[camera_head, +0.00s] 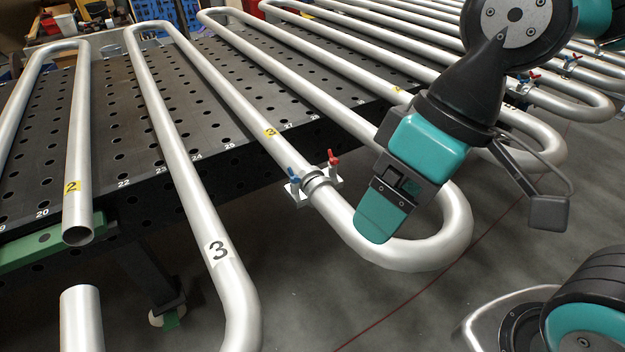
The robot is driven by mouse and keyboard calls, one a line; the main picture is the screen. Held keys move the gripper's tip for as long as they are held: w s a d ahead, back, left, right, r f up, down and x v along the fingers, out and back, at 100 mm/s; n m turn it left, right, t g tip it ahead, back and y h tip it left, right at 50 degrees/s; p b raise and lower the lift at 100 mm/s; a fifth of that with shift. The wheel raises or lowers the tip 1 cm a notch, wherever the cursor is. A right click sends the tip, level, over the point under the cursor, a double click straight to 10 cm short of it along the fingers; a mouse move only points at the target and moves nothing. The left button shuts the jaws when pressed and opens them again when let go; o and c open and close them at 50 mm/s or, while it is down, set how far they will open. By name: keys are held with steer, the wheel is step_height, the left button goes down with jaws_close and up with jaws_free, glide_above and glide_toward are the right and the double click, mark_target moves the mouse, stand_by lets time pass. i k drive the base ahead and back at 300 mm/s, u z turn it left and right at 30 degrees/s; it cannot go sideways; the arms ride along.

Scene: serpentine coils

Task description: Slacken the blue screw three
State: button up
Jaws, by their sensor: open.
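The blue screw (293,174) is a small blue-handled screw on the left side of a metal clamp (318,188). The clamp sits around a silver pipe (225,92) that bears a yellow label 3. A red screw (333,159) stands on the clamp's right side. My gripper (377,220), teal and black, hangs to the right of the clamp, in front of the pipe bend, apart from the blue screw. It is open and seems to hold nothing. One finger shows clearly; the other is mostly hidden.
Serpentine pipes run over a black perforated table (110,110), with bends overhanging its front edge. Another clamp (526,85) with red and blue screws is at upper right. An open pipe end (77,235) is at left. The grey floor (320,310) in front is clear.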

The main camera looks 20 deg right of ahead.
mark_target(294, 178)
steer(key=u, duration=0.05)
steer(key=k, duration=0.45)
steer(key=z, duration=0.95)
steer(key=i, duration=0.75)
steer(key=u, duration=2.05)
